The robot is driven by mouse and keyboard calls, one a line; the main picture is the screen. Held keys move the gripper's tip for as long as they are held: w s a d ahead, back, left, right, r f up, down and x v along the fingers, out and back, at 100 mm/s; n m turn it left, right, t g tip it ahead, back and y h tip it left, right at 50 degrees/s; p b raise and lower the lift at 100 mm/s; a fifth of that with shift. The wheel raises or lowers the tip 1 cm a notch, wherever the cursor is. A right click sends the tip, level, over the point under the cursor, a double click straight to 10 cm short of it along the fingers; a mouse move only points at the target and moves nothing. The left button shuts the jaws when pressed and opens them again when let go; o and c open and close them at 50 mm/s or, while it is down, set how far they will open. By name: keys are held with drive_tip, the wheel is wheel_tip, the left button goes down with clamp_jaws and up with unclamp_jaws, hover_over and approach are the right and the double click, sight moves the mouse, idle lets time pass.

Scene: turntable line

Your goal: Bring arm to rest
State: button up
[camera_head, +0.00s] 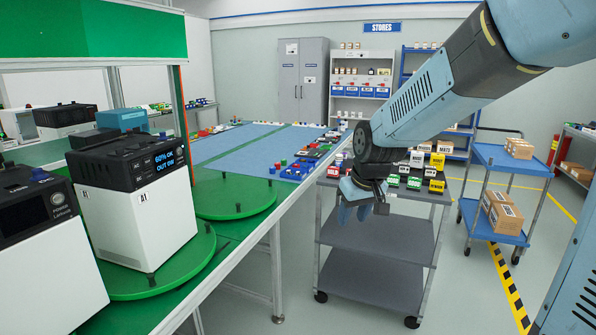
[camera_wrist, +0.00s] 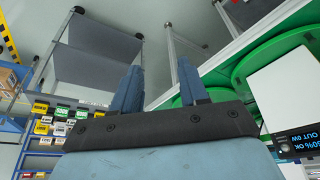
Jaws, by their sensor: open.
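My arm reaches in from the upper right in the head view. My gripper (camera_head: 357,212) hangs in front of the grey cart and right of the green bench. In the wrist view my gripper (camera_wrist: 160,82) shows two blue fingers set apart with nothing between them. My gripper is open and empty. It appears to touch nothing. The tips are small and partly hidden by the wrist in the head view.
The grey cart (camera_head: 375,272) carries several yellow, green and red parts on top. White machine A1 (camera_head: 145,215) stands on a green turntable (camera_head: 190,262) at left. A blue cart (camera_head: 508,158) with boxes stands at right. The floor between carts is clear.

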drive_tip(key=s+d+r+m, duration=0.1)
drive_tip(key=s+d+r, duration=0.1)
drive_tip(key=s, duration=0.5)
drive_tip(key=s+d+r+m+t, duration=0.1)
drive_tip(key=s+d+r, duration=0.2)
drive_tip(key=s+d, duration=0.2)
drive_tip(key=s+d+r+m+h, duration=0.1)
drive_tip(key=s+d+r+m, duration=0.1)
drive_tip(key=s, duration=0.6)
drive_tip(key=shift+s+d+r+t, duration=0.3)
drive_tip(key=shift+d+r, duration=0.4)
drive_tip(key=shift+r, duration=0.05)
drive_tip(key=shift+a, duration=0.1)
